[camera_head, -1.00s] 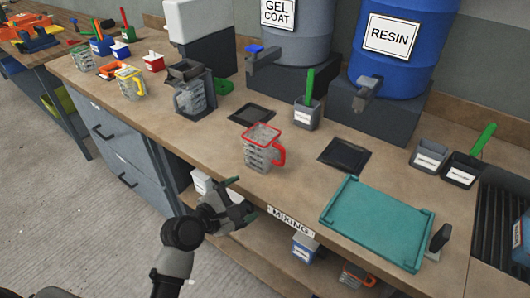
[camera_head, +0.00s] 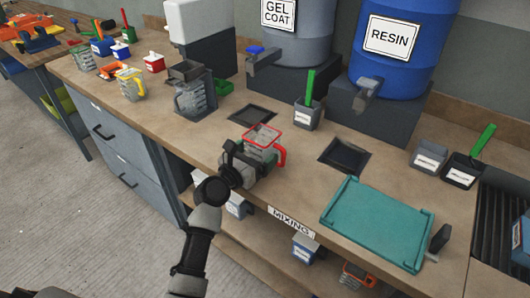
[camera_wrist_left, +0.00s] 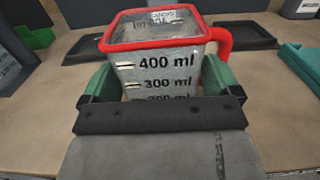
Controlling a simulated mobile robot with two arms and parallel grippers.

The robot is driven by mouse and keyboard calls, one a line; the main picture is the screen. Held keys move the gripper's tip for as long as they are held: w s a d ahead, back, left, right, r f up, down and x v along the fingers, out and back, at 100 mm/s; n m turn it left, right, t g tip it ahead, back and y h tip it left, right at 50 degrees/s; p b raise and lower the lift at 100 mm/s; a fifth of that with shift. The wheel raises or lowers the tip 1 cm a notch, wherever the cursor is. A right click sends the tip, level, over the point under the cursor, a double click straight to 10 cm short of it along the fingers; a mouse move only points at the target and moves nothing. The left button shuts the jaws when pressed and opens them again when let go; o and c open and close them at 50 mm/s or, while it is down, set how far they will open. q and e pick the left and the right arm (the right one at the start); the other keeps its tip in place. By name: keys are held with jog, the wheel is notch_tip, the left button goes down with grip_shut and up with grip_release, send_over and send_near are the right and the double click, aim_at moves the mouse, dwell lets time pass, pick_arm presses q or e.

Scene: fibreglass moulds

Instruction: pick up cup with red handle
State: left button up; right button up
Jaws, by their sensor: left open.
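The clear measuring cup with a red rim and red handle (camera_head: 265,138) stands upright on the workbench above the MIXING label. Its handle points right. My left gripper (camera_head: 245,163) is at the cup's near left side and hides part of its body. In the left wrist view the cup (camera_wrist_left: 165,55) is close in front, with ml marks facing me. The green fingers of my left gripper (camera_wrist_left: 158,85) are open, one on each side of the cup's body; I cannot tell whether they touch it. My right gripper is out of view.
A teal tray (camera_head: 335,222) lies to the right. Dark square plates (camera_head: 344,157) lie behind and right of the cup. A grey holder with a green stick (camera_head: 306,115) stands behind. A yellow-handled cup (camera_head: 130,85) stands far left. The bench around the cup's right is clear.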

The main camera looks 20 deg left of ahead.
pick_arm(q)
jog(key=x, duration=0.2)
jog(key=shift+w+f, duration=0.15)
jog(key=shift+w, duration=0.25)
jog(key=c, duration=0.7)
